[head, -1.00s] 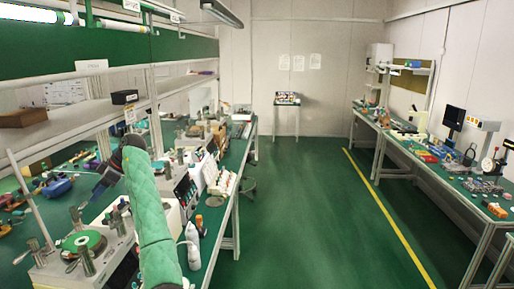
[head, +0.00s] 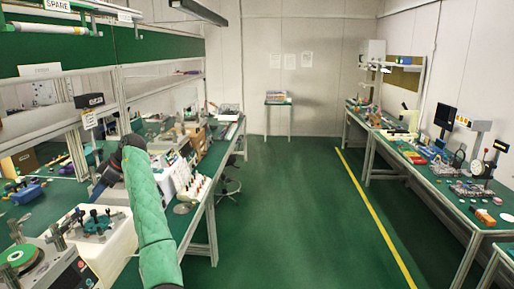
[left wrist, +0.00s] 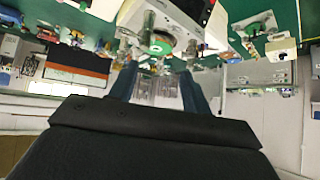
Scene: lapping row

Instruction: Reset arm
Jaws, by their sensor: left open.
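My left arm in its green quilted sleeve rises at the lower left of the head view. Its dark left gripper (head: 97,188) points down and left, over the left bench. In the left wrist view the two dark blue fingers (left wrist: 159,88) stand apart, with nothing seen between them. A lapping machine with a green disc (head: 20,256) is at the lower left of the head view. White equipment with dark knobs (head: 95,222) stands beside the sleeve. The wrist view also shows a machine with a green plate (left wrist: 158,45) beyond the fingers. My right gripper is not in view.
The left bench is crowded, with a shelf (head: 60,122) above it and a stool (head: 229,187) beside it. The right bench (head: 455,205) holds tools and instruments. The green aisle floor (head: 285,215) between them is clear, with a yellow line (head: 375,210).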

